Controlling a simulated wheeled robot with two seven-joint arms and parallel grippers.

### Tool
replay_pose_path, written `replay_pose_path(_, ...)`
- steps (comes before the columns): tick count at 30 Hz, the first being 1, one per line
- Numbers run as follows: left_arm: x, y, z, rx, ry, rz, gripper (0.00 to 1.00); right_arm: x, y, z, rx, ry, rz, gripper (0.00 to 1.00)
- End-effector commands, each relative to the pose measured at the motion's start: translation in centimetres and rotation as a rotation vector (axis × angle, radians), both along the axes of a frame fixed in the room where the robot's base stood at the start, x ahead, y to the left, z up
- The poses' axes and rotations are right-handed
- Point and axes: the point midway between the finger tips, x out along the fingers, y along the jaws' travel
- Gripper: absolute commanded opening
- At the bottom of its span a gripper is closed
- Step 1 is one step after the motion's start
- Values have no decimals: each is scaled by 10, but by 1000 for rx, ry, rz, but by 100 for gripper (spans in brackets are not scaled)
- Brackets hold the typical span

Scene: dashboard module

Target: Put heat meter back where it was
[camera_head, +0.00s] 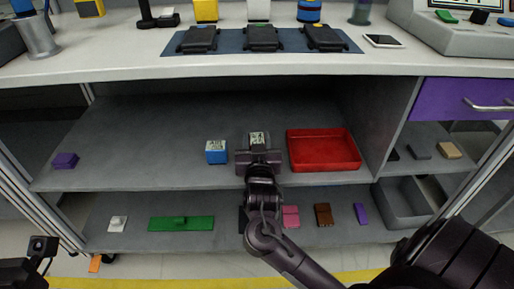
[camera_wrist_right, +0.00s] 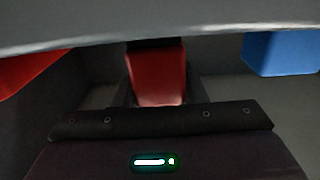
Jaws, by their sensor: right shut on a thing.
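My right gripper (camera_head: 257,148) is shut on a small block with a pale, dark-marked label, which I take to be the heat meter (camera_head: 257,138). It is over the middle of the upper shelf (camera_head: 130,135), between a blue box and a red tray. The gripper hides most of the block. In the right wrist view the block's red face (camera_wrist_right: 157,75) shows in the middle; I cannot tell whether it touches the shelf. A dark part of my left arm is at the bottom left corner; its jaws do not show.
A blue box (camera_head: 216,157) with a pale labelled top stands close left. The red tray (camera_head: 322,167) is close right and looks empty. A purple block (camera_head: 65,160) lies far left, with bare shelf between. The white worktop (camera_head: 120,60) overhangs the shelf.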

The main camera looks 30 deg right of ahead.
Motion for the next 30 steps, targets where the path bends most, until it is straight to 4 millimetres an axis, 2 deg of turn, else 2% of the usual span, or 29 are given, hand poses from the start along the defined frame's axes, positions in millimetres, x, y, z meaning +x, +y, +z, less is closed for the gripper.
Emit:
replay_pose_path(1, 0, 0, -6, 1, -4, 1, 0, 0, 0, -12, -2, 2, 0, 7)
replay_pose_path(3, 1, 0, -6, 2, -6, 0, 0, 0, 0, -16, 0, 0, 0, 7)
replay_pose_path(14, 1, -1, -5, 3, -4, 0, 0, 0, 0, -19, 0, 0, -1, 7)
replay_pose_path(15, 1, -1, -4, 3, -4, 0, 0, 0, 0, -18, 0, 1, 0, 43)
replay_pose_path(19, 1, -1, -4, 3, -4, 0, 0, 0, 0, -18, 0, 1, 0, 60)
replay_pose_path(30, 1, -1, -3, 3, -4, 0, 0, -2, 1, -15, 1, 1, 1, 60)
